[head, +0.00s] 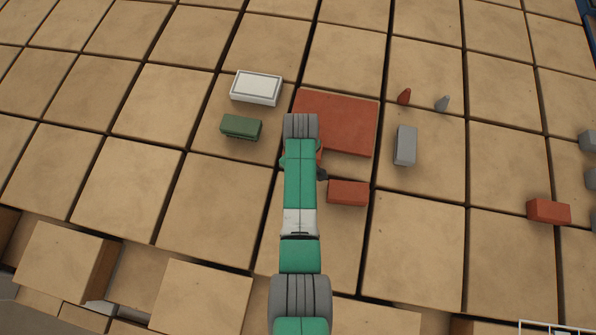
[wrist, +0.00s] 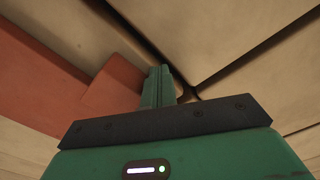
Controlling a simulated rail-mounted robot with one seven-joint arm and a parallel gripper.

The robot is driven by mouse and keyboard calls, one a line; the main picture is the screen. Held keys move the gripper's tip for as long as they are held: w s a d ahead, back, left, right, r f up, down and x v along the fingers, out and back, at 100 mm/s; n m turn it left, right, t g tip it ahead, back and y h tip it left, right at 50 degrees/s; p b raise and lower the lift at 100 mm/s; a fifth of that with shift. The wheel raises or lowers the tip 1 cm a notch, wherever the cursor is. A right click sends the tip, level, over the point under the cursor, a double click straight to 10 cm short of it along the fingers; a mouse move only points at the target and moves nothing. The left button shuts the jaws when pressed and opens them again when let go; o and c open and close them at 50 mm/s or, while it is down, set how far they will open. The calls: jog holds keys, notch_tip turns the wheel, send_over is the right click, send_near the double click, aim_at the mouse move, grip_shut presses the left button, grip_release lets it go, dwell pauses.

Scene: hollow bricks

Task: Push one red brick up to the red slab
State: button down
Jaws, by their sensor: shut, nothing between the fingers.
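The flat red slab (head: 345,122) lies on the tiled floor right of my arm in the head view; it also fills the left of the wrist view (wrist: 40,75). In the wrist view a red brick (wrist: 113,88) sits at the slab's edge, seemingly against it; a gap cannot be ruled out. My gripper (wrist: 158,85) is shut and empty, its fingertips close beside that brick. In the head view my arm mostly hides this spot. Another red brick (head: 348,193) lies just below the slab, apart from it. A further red brick (head: 549,211) lies far right.
A white box (head: 256,88) and a green brick (head: 241,127) lie left of the slab. A grey brick (head: 405,145), a small red piece (head: 404,96) and a small grey piece (head: 442,103) lie right of it. Dark gaps separate the floor tiles.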

jog(key=shift+s+a+r+p, duration=0.1)
jog(key=shift+s+r+p, duration=0.05)
jog(key=shift+s+p, duration=0.6)
notch_tip(320, 180, up, 8)
jog(key=p, duration=0.8)
